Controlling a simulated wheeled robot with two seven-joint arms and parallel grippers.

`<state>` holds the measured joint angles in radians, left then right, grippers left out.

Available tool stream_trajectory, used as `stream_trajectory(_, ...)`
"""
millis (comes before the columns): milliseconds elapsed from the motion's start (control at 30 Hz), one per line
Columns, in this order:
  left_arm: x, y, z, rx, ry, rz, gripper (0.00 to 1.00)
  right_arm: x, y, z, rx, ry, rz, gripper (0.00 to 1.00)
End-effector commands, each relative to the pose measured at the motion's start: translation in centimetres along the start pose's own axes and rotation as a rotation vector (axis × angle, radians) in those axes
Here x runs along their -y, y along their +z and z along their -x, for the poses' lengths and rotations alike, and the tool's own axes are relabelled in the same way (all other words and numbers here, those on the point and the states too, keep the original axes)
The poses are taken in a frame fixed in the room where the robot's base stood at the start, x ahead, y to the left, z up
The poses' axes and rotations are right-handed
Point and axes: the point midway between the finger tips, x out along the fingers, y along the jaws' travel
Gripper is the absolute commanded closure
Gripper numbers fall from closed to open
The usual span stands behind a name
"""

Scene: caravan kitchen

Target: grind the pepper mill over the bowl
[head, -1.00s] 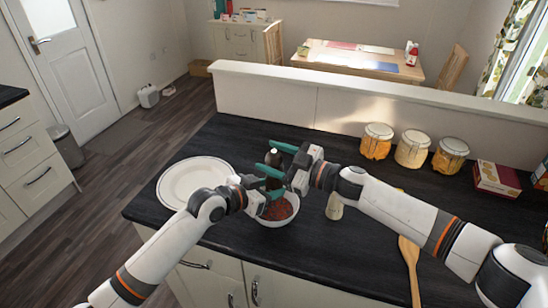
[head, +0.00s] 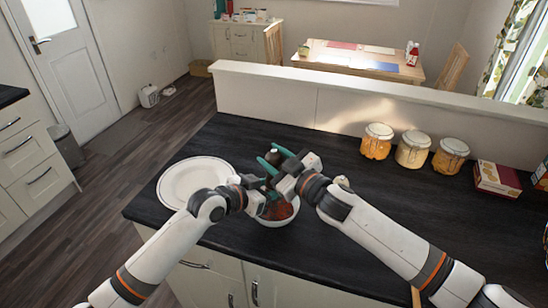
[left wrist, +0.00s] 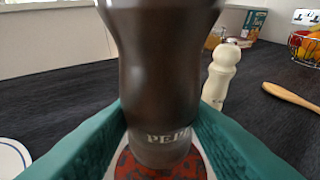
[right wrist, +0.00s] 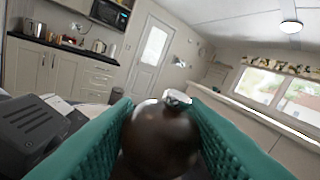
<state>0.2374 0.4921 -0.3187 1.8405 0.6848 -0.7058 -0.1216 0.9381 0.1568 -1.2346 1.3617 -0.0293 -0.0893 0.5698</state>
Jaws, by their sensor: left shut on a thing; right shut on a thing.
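The dark brown pepper mill (left wrist: 160,75) stands upright over the bowl, with part of its lettering showing in the left wrist view. My left gripper (head: 262,182) is shut on its lower body. My right gripper (head: 281,166) is shut on the mill's round top (right wrist: 160,135), which has a metal knob. The white bowl (head: 290,219) sits on the dark counter below the mill and holds red-brown food (head: 278,210). The grippers hide much of the mill in the head view.
A white plate (head: 172,187) lies left of the bowl. A cream mill (left wrist: 222,72) and a wooden spoon (left wrist: 290,96) are nearby. Several jars (head: 412,150) and a red box (head: 497,178) stand at the right. A low white wall (head: 350,105) runs behind the counter.

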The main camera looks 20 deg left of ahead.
Motion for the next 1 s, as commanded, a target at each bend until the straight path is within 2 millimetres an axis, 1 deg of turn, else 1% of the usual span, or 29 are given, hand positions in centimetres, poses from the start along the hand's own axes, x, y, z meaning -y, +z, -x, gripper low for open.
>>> stream_trajectory(33,0.2,0.1,-0.01,0.003,-0.004,0.0,0.8,-0.4,0.18,-0.07,-0.006,-0.025,-0.007,0.85)
stream_trajectory(200,0.24,0.1,-0.02,0.002,-0.005,0.0,0.8,-0.42,0.29,-0.16,-0.039,-0.111,-0.006,0.85)
stream_trajectory(400,0.29,0.08,-0.04,0.002,-0.006,0.0,0.8,-0.26,0.29,-0.12,-0.064,-0.173,-0.003,0.85)
stream_trajectory(900,0.28,0.04,-0.05,0.001,-0.005,-0.001,0.8,-0.1,0.25,-0.06,-0.075,-0.195,-0.002,0.85)
stream_trajectory(933,0.27,0.04,-0.05,0.001,-0.005,-0.001,0.8,-0.1,0.25,-0.06,-0.075,-0.195,-0.002,0.61)
stream_trajectory(1000,0.26,0.03,-0.04,0.001,-0.005,-0.001,0.8,-0.09,0.22,-0.05,-0.075,-0.195,-0.002,0.49)
